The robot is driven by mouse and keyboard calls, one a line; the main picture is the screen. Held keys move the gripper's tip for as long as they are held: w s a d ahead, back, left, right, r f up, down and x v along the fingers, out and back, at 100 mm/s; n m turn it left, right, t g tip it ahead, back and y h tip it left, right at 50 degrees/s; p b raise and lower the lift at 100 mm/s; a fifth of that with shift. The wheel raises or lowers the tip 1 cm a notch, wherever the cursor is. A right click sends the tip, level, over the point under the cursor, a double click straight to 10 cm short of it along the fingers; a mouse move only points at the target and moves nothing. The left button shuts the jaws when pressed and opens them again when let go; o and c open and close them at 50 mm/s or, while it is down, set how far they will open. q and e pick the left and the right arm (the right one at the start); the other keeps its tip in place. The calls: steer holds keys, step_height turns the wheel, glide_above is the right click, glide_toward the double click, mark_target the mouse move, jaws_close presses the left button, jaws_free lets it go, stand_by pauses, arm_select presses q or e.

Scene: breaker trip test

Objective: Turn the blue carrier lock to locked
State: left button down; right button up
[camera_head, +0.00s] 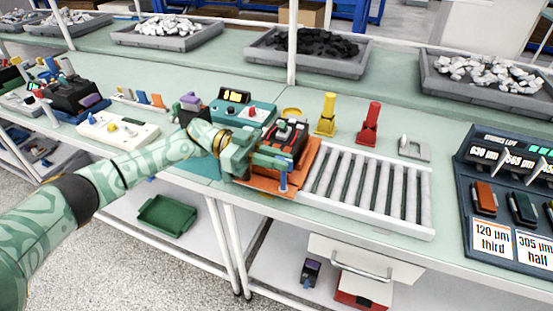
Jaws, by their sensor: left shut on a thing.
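The blue carrier lock (283,181) is a small upright blue post at the front edge of an orange carrier (258,184). A black and red breaker (292,137) sits on that carrier. My left arm comes in from the left, and its green gripper (284,163) is at the top of the blue lock, shut on it. The fingers hide the lock's top, so I cannot tell its exact turn. My right gripper is not in view.
A roller conveyor (425,207) lies right of the carrier. Behind it stand a yellow stand (326,116) and a red stand (370,124). A teal box (262,108) with a display is behind my gripper. A dark gauge rack (483,229) is at far right.

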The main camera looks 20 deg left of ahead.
arm_select(q)
steer(key=c, duration=1.4)
jaws_free()
steer(key=shift+c, duration=0.2)
